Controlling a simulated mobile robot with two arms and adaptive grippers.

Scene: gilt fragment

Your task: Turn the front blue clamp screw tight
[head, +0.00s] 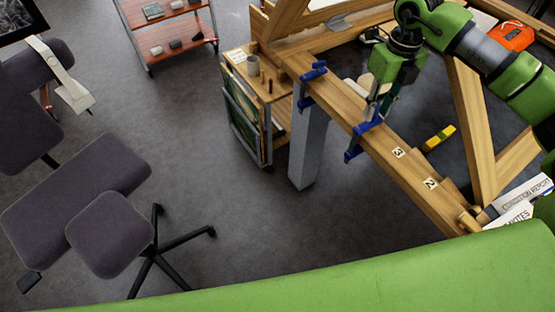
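Two blue clamps sit on the long wooden beam (410,172). The front blue clamp (366,128) grips the beam nearer to me, and its lower end hangs below the beam's left edge. The back blue clamp (311,78) is farther up the beam. My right gripper (381,106) comes down from the upper right, with its fingers pointing down just above and behind the front clamp. The fingertips overlap the clamp's upper end, so I cannot tell whether they touch its screw or how far apart they are. My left gripper is not in view.
A small wooden cart (242,68) with a cup (253,65) stands left of the beam. An orange case (512,36) is at upper right. A dark chair (75,190) is at left, with open floor between.

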